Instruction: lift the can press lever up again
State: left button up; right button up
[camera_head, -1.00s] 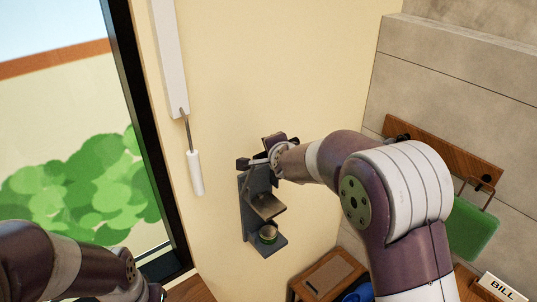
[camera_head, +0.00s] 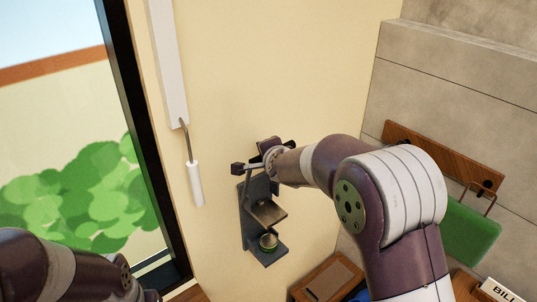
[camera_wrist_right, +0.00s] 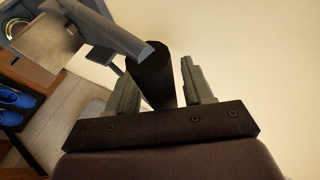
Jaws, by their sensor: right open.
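The press plate (camera_head: 267,212) is above the can, with a gap showing. The lever (camera_head: 255,167) is at the top of the press, partly hidden by my right gripper (camera_head: 268,150). In the right wrist view, the lever's black round grip (camera_wrist_right: 150,70) lies between the fingers of my right gripper (camera_wrist_right: 160,70), which are open around it. A gap shows by the right finger. My left arm is at lower left; its gripper is out of view.
A white rod-like handle (camera_head: 195,185) hangs left of the press, beside the dark-framed window. A wooden rack (camera_head: 440,155) with a green board (camera_head: 468,230) is at right. A wooden stand (camera_head: 327,280) and blue shoes (camera_wrist_right: 15,105) are low down.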

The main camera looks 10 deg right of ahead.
jog(key=p+v, duration=0.1)
jog(key=v, duration=1.1)
jog(key=shift+s+r, duration=0.15)
jog(key=shift+s, duration=0.05)
